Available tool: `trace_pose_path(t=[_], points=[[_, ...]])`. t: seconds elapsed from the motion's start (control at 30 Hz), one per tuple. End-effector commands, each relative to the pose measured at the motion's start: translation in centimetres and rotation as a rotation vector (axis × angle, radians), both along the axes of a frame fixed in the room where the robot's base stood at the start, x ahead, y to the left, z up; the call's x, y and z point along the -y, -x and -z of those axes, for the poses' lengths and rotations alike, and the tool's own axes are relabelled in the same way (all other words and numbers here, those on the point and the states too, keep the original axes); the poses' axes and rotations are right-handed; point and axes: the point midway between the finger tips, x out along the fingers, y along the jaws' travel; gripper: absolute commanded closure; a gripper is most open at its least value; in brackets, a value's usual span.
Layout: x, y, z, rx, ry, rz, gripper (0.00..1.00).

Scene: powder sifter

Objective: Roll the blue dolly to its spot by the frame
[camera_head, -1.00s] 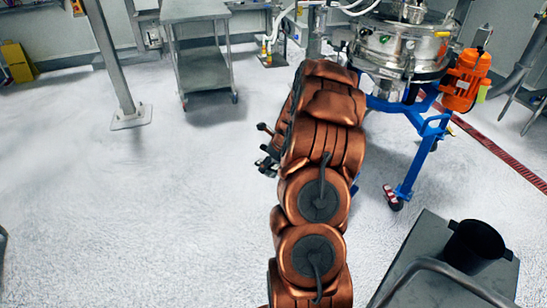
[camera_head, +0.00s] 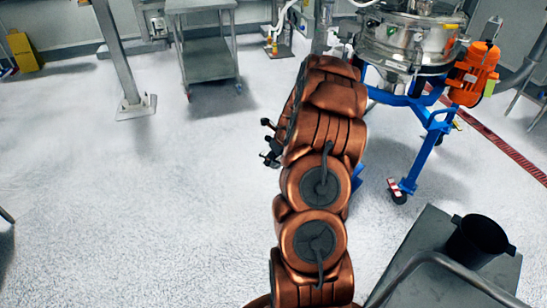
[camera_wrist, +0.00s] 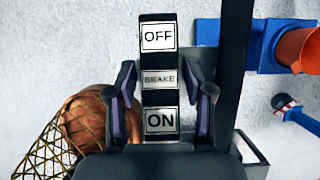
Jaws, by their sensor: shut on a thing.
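The blue dolly (camera_head: 418,122) stands at the upper right in the head view, on legs with casters, carrying a round steel sifter (camera_head: 405,40) and an orange motor (camera_head: 473,75). Blue parts of it also show at the right of the wrist view (camera_wrist: 272,58). My gripper (camera_wrist: 165,97) is shut on a dark bar with a label strip (camera_wrist: 160,78) reading OFF, BRAKE and ON, one finger on each side. In the head view my arm hides most of the gripper, the bar and the dolly's left side. No marked spot is clearly visible.
A grey post (camera_head: 117,50) with a floor plate and a two-shelf steel cart (camera_head: 207,60) stand at the back left. A grey table (camera_head: 425,245) with a black bucket (camera_head: 478,242) is at the lower right. A red floor strip (camera_head: 505,147) runs at the right.

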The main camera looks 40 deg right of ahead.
Motion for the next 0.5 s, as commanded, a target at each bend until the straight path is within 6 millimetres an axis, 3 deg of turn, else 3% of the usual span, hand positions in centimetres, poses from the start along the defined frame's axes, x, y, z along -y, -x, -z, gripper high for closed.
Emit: trace_pose_path(t=[0.27, 0.5], points=[[-0.01, 0.00, -0.01, 0.000, 0.000, 0.000, 1.00], [0.03, -0.01, -0.04, 0.000, 0.000, 0.000, 1.00]])
